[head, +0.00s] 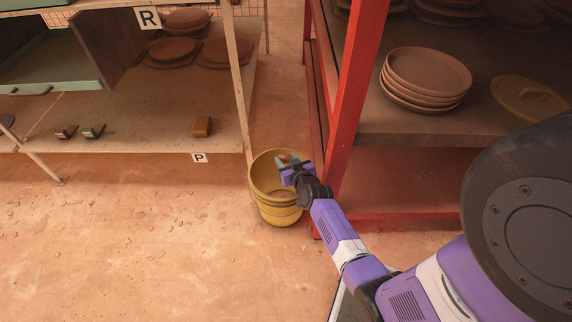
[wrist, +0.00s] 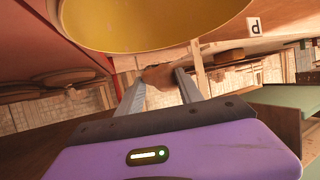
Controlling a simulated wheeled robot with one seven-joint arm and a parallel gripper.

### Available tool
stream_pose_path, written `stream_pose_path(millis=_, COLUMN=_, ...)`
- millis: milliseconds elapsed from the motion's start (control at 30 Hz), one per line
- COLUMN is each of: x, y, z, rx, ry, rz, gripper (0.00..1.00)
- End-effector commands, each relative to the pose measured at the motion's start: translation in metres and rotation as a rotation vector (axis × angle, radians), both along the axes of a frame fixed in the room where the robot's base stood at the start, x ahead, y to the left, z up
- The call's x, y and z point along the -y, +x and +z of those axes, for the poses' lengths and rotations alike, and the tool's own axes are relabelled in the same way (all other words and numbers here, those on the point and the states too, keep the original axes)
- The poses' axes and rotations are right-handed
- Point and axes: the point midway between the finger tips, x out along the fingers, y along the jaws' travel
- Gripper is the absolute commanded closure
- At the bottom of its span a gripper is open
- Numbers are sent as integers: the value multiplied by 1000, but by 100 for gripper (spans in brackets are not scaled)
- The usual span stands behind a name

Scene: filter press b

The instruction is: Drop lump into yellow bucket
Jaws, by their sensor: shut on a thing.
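The yellow bucket (head: 277,212) stands on the floor between the two shelving units; its rounded yellow side also fills the top of the wrist view (wrist: 150,25). My gripper (head: 287,160) is over the bucket's opening, toward its right side, in the head view. In the wrist view the fingers of my gripper (wrist: 160,82) are shut on a brown lump (wrist: 162,74) at their tips. In the head view the lump is small and partly hidden by the fingers. I cannot tell the exact height of the lump over the rim.
A red post (head: 352,95) of the right shelving unit stands close to my arm. That unit holds stacked brown plates (head: 427,75) and a yellowish lid (head: 530,97). The left shelf (head: 150,115) carries a brown block (head: 202,126) and small items. The floor at left is open.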

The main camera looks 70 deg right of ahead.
Motion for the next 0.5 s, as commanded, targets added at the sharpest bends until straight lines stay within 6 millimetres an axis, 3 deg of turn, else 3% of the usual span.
stream_pose_path(millis=500, x=0, y=0, z=-51, rx=1, ry=1, rz=0, gripper=100)
